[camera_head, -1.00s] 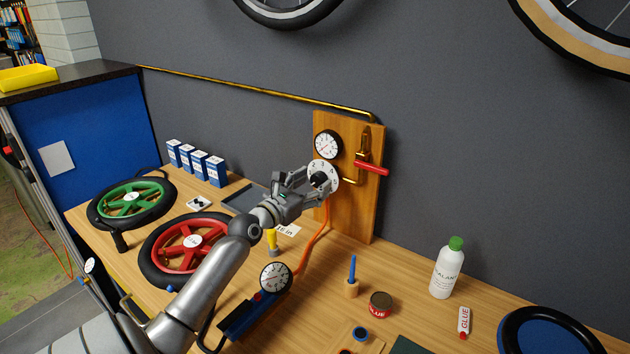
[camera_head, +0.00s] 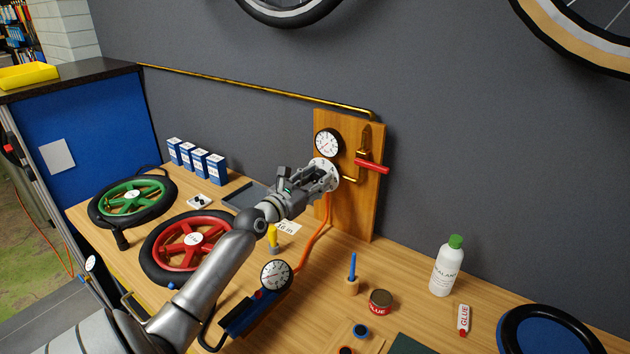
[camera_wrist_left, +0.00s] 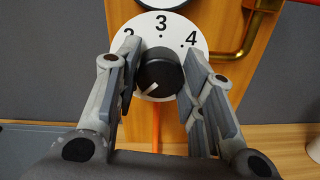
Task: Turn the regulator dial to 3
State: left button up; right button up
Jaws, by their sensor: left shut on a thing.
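The regulator dial is a round white plate (camera_wrist_left: 160,24) with a black knob (camera_wrist_left: 159,72) at its middle, mounted on a wooden board. In the left wrist view the numbers 2, 3 and 4 show, with 3 at the top. A white mark on the knob points down and to the left, away from the 3. My left gripper (camera_head: 326,178) is at the dial, its fingers (camera_wrist_left: 161,76) shut on the knob from both sides. In the head view the gripper hides the knob and part of the plate (camera_head: 331,167). My right gripper is not in view.
A gauge (camera_head: 327,142) sits above the dial and a red-handled valve (camera_head: 372,167) to its right. An orange hose (camera_head: 322,232) hangs below. Red (camera_head: 192,241) and green (camera_head: 131,197) wheels, a pump gauge (camera_head: 276,275) and a white bottle (camera_head: 447,267) stand on the bench.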

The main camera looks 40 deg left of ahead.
pick_arm(q)
jog(key=m+p, duration=0.1)
jog(key=m, duration=0.4)
jog(key=shift+m, duration=0.4)
jog(key=m, duration=0.3)
jog(key=shift+d+m, duration=0.1)
jog(key=shift+m, duration=0.2)
jog(key=m, duration=0.7)
jog(key=shift+f, duration=0.1)
jog(key=m, duration=0.3)
jog(key=shift+m+y, duration=0.3)
jog(key=m+p, duration=0.1)
jog(key=m, duration=0.5)
jog(key=shift+f, duration=0.1)
jog(key=shift+m, duration=0.3)
